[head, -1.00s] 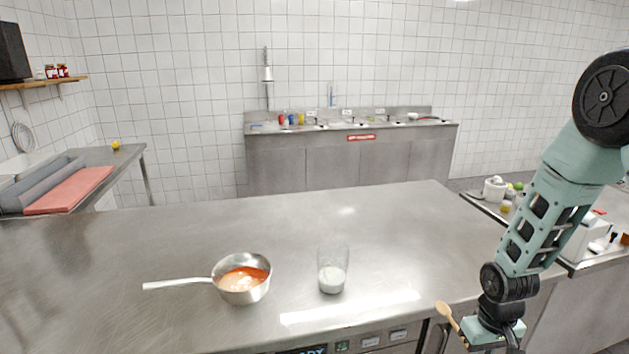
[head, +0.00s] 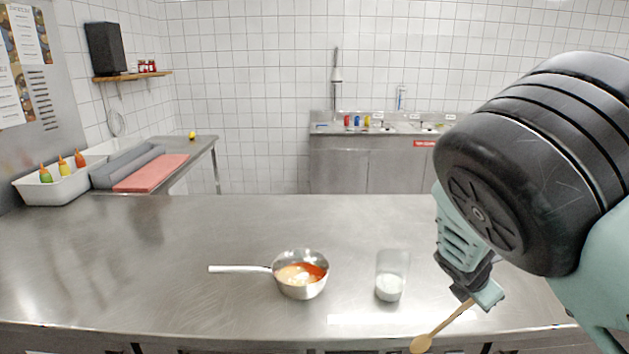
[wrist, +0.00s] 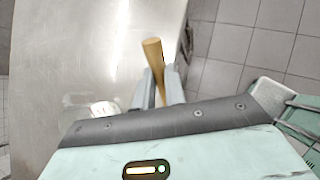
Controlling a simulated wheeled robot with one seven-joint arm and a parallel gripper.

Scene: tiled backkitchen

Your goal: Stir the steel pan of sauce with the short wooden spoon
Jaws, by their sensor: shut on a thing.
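The steel pan (head: 301,290) stands on the steel counter with its handle pointing left in the head view. It holds orange-red sauce (head: 299,273) with a pale patch. The short wooden spoon (head: 440,330) is in my gripper (head: 478,299), to the right of the pan and near the counter's front edge. Its bowl end hangs down and to the left. In the wrist view the spoon's wooden handle (wrist: 153,52) sticks out between the two grey fingers of my gripper (wrist: 158,84), which are shut on it. The pan does not show in the wrist view.
A clear glass (head: 390,282) with white contents stands between the pan and my gripper. The counter (head: 200,235) is clear to the left of and behind the pan. A red board (head: 151,173) and a white bin of bottles (head: 60,185) are at the far left.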

